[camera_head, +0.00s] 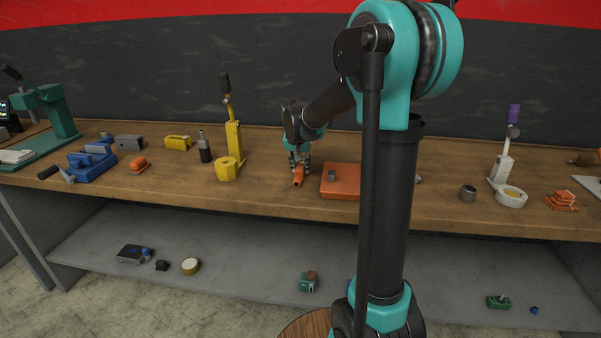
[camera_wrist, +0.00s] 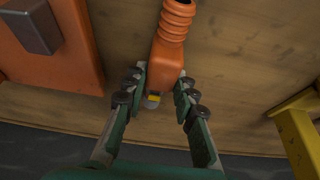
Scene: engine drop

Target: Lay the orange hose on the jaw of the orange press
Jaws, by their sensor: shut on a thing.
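The orange hose (camera_head: 298,177) is a short ribbed piece with a smooth block-like end. My gripper (camera_head: 300,164) is shut on that end, low over the workbench, just left of the orange press. In the wrist view the hose (camera_wrist: 172,30) sits between the fingers of my gripper (camera_wrist: 158,88), its ribbed part pointing away from the palm. The orange press shows as a flat orange base (camera_head: 345,186) with a small grey block (camera_head: 332,174) on it; the grey block (camera_wrist: 32,22) also shows in the wrist view. My arm hides whatever stands at the base's right.
On the wooden workbench (camera_head: 262,194), a yellow press (camera_head: 232,150) stands left of my gripper and a white press (camera_head: 503,170) far right. A blue vise (camera_head: 92,162) and small parts lie left. The bench is clear between the yellow press and the hose.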

